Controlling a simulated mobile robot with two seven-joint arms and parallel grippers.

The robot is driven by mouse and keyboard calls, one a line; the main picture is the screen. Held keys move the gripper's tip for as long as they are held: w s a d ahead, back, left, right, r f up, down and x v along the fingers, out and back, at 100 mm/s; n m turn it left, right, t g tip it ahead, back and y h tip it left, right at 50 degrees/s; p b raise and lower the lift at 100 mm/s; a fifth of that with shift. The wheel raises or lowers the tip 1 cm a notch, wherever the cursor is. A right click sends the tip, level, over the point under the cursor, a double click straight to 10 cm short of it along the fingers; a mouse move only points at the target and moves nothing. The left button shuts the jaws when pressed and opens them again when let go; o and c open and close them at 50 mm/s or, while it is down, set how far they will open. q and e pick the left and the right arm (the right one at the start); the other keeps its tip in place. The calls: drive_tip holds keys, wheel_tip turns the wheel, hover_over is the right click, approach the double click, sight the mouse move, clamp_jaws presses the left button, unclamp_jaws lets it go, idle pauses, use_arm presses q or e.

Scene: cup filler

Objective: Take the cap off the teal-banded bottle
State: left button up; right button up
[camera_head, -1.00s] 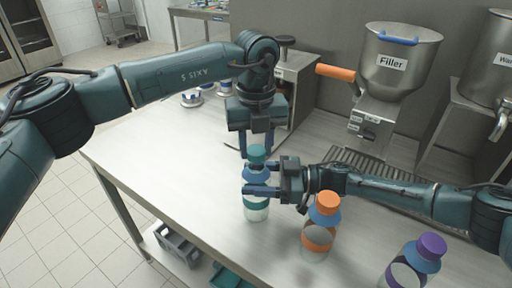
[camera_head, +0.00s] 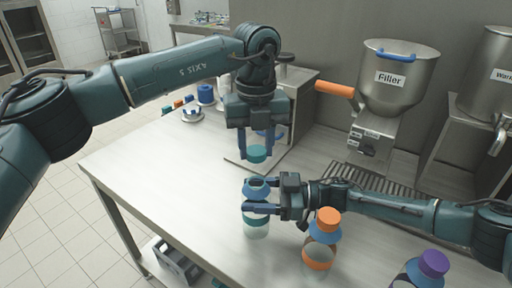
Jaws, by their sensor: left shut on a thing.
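The teal-banded bottle (camera_head: 256,228) stands upright on the table, its blue neck uncovered at the top. My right gripper (camera_head: 257,205) is shut on it from the right, with its fingers around the upper body. My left gripper (camera_head: 256,150) points down above and behind the bottle. It is shut on the teal cap (camera_head: 257,154), which is clear of the bottle neck. The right gripper's fingers hide part of the bottle.
An orange-capped bottle (camera_head: 321,256) and a purple-capped bottle (camera_head: 432,265) stand at the front right. The filler (camera_head: 398,85) with its orange handle (camera_head: 335,88) is behind. Small items, including a blue one (camera_head: 206,94), stand at the back left. The table's left part is clear.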

drive_tip(key=o, duration=0.5)
